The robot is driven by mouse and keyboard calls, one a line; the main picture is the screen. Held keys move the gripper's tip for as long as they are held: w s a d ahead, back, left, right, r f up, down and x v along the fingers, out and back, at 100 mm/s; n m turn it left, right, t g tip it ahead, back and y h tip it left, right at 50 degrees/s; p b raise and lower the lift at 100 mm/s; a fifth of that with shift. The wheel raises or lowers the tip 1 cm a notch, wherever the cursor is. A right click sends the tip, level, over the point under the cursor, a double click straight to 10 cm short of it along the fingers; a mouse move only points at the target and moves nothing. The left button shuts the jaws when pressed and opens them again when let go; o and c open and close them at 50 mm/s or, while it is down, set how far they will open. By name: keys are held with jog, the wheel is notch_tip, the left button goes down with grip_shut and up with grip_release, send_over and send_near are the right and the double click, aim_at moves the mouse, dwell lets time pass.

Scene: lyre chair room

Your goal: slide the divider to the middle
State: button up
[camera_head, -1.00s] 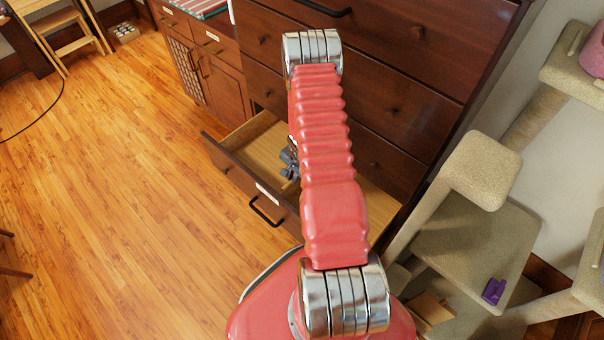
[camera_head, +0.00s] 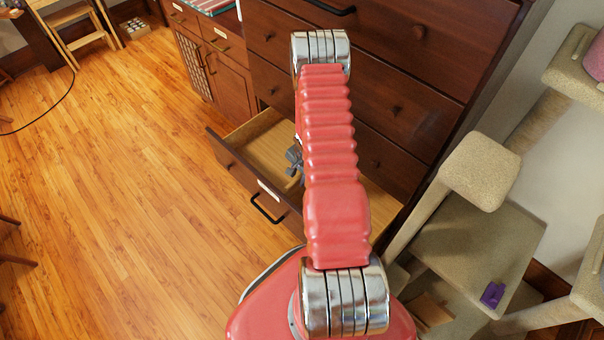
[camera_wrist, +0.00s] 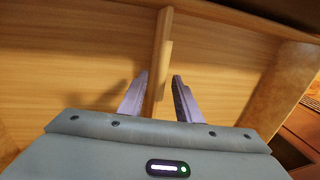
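The divider (camera_wrist: 160,52) is an upright wooden slat in the open drawer (camera_head: 234,158), seen in the wrist view. My gripper (camera_wrist: 160,76) is low in the drawer with its two fingers on either side of the divider. The left finger is close against the slat, and whether it touches cannot be told. A clear gap shows between the slat and the right finger. In the head view my gripper (camera_head: 295,158) is partly visible inside the drawer.
The drawer's light wooden side wall (camera_wrist: 284,84) stands to the right in the wrist view. The drawer floor looks bare on both sides of the divider. A beige cat tree (camera_head: 470,235) stands right of the dresser (camera_head: 385,85). Open wooden floor (camera_head: 110,200) lies left.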

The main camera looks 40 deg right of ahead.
jog(key=shift+r, duration=0.15)
notch_tip(320, 180, up, 13)
jog(key=s, duration=0.2)
jog(key=shift+s, duration=0.35)
dwell(0.3)
dwell(0.5)
jog(key=s+a+r+n+g+y, duration=0.1)
jog(key=s+a+r+n+y, duration=0.1)
jog(key=s+a+r+n, duration=0.3)
jog(key=s+a+r+n+t, duration=0.1)
jog(key=a+r+n, duration=0.3)
jog(key=a+r, duration=0.4)
jog(key=s+a+r+n+t+h, duration=0.1)
jog(key=s+a+r+n, duration=0.3)
jog(key=a+r, duration=0.5)
jog(key=s+a+r+n+t+h, duration=0.1)
jog(key=a+r, duration=0.8)
jog(key=r, duration=1)
jog(key=s+n+t, duration=0.1)
jog(key=s+n, duration=0.1)
jog(key=n, duration=0.1)
jog(key=shift+a+n, duration=0.15)
jog(key=shift+n, duration=0.15)
